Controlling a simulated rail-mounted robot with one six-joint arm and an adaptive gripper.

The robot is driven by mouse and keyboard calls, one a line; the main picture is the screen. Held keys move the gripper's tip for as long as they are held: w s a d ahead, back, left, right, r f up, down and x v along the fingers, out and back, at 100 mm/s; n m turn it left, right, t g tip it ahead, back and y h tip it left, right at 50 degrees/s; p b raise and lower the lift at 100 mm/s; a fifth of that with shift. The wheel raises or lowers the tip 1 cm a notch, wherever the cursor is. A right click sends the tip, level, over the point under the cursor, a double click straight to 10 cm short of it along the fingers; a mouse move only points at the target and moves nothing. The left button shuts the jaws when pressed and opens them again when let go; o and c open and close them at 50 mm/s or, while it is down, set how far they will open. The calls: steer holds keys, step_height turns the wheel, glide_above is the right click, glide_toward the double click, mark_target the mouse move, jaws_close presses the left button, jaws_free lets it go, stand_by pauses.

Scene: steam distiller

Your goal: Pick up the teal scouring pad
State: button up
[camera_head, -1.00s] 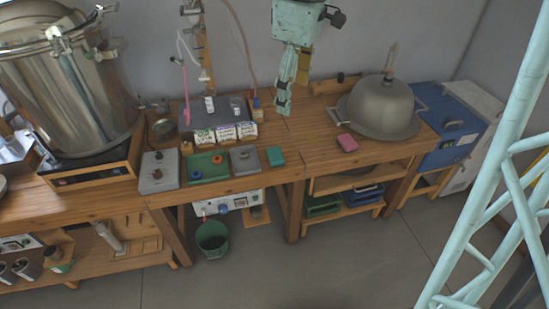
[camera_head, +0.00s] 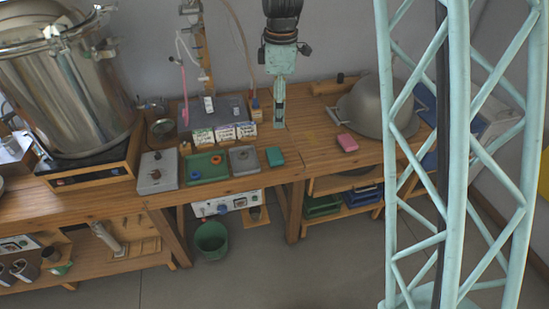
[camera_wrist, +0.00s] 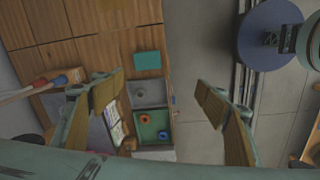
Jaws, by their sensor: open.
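The teal scouring pad (camera_head: 275,156) lies flat on the wooden bench top, just right of a grey tray. In the wrist view the teal pad (camera_wrist: 147,61) shows above the grey tray, in the gap between my two fingers. My gripper (camera_head: 279,122) hangs above the bench, behind the pad in the head view and apart from it. In the wrist view my gripper (camera_wrist: 165,90) has its two fingers spread wide with nothing between them.
Left of the pad are the grey tray (camera_head: 244,160) and a green tray (camera_head: 206,168) holding small rings. White labelled packs (camera_head: 224,133) stand behind. A pink pad (camera_head: 347,143) and a dome-lidded pot (camera_head: 366,105) are to the right. The bench around the teal pad is mostly clear.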

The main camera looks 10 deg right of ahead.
steer(key=w+f+n, duration=0.3)
steer(key=w+f, duration=0.3)
steer(key=f, duration=0.6)
steer(key=shift+g, duration=0.3)
steer(key=shift+f, duration=0.15)
steer(key=b, duration=0.2)
glide_above(275, 154)
steer(key=shift+w+a+f, duration=0.1)
steer(key=shift+w+f, duration=0.05)
steer(key=shift+f, duration=1.95)
steer(key=shift+w+a+f, duration=0.1)
steer(key=shift+f, duration=2)
steer(key=shift+f, duration=0.1)
steer(key=shift+s+d+f+b, duration=0.1)
steer(key=shift+f+b, duration=0.25)
steer(key=shift+f, duration=0.9)
steer(key=shift+d+f+b, duration=0.1)
steer(key=shift+f+b, duration=0.2)
steer(key=shift+f, duration=0.95)
steer(key=shift+c, duration=0.7)
steer(key=c, duration=0.6)
steer(key=shift+c, duration=0.4)
